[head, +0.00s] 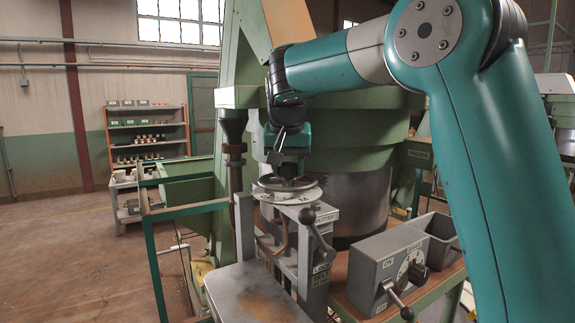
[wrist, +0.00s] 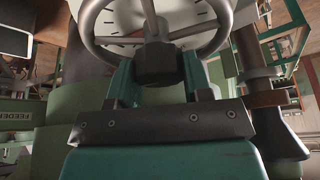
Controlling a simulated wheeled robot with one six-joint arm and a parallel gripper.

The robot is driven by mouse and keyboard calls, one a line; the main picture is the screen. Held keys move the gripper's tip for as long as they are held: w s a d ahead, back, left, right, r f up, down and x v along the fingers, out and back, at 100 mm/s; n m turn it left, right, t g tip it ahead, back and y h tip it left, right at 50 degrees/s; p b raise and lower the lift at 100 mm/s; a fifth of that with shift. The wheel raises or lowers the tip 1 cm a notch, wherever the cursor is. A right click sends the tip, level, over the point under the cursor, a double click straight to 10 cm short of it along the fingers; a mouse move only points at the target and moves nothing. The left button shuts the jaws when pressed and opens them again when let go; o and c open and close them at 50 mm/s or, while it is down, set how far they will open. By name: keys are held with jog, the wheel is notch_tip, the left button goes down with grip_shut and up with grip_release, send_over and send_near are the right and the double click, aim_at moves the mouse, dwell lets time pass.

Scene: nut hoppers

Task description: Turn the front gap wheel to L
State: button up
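My gripper (head: 287,172) points down onto the wheel. In the wrist view, the teal fingers of my gripper (wrist: 158,80) stand apart on both sides of the hub. I cannot tell whether they press on it.
A grey control box (head: 375,265) with a dial and handle is at lower right, beside a grey bin (head: 437,232). A big green hopper machine rises behind. The floor at left is clear, with shelves (head: 147,133) beyond.

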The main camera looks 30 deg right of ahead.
jog(key=shift+f+n+y+b, duration=0.1)
jog(key=shift+n+y+b, duration=0.2)
jog(key=shift+n+b, duration=0.25)
jog(key=shift+n, duration=0.25)
jog(key=o, duration=0.9)
jog(key=shift+o, duration=0.2)
jog(key=shift+r, duration=0.2)
jog(key=p+v, duration=0.6)
jog(key=v, duration=1.1)
jog(key=shift+s, duration=0.25)
